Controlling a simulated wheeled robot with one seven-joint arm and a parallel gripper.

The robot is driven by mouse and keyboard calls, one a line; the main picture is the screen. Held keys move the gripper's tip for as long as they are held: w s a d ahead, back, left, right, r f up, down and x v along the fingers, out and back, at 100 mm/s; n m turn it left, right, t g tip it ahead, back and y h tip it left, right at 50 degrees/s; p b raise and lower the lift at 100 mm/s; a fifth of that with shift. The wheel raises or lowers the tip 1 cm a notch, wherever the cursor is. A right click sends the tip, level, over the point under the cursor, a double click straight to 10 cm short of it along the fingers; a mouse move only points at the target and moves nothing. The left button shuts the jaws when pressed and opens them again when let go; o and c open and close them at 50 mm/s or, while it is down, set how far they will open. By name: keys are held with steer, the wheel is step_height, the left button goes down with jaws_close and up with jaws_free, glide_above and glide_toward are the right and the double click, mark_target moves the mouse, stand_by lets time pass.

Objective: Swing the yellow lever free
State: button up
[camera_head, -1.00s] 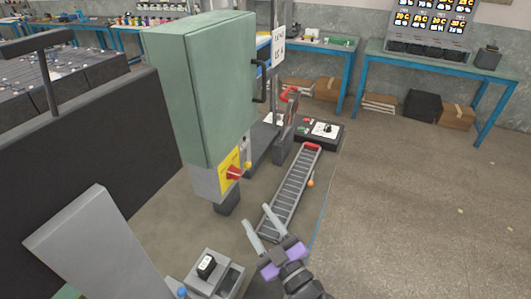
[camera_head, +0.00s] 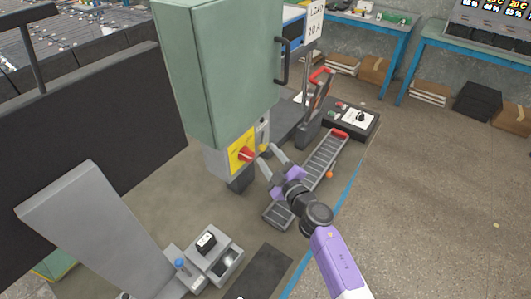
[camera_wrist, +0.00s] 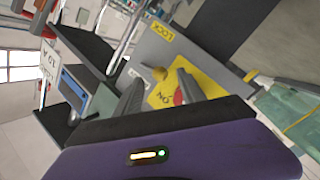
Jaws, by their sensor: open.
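The yellow lever shows as a small yellow ball knob (camera_head: 263,148) at the right side of the grey lower box of the green cabinet. In the wrist view its knob (camera_wrist: 160,73) appears between my two fingertips, below a yellow LOCK label (camera_wrist: 163,36). My gripper (camera_head: 269,155) is open and empty, its fingers pointing at the box close to the knob. I cannot tell whether either finger touches it. The lever's arm behind the knob is hidden. A red rotary switch (camera_head: 246,154) on a yellow plate (camera_head: 236,158) sits just left of the lever.
The green cabinet (camera_head: 225,75) rises above the lever, with a dark handle on its right. A roller track (camera_head: 322,158) with a red end and an orange knob (camera_head: 329,175) lies behind my gripper.

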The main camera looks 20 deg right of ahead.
mark_target(264, 150)
steer(key=w, duration=0.3)
steer(key=shift+a+b, duration=0.25)
steer(key=shift+b, duration=0.15)
jaws_close()
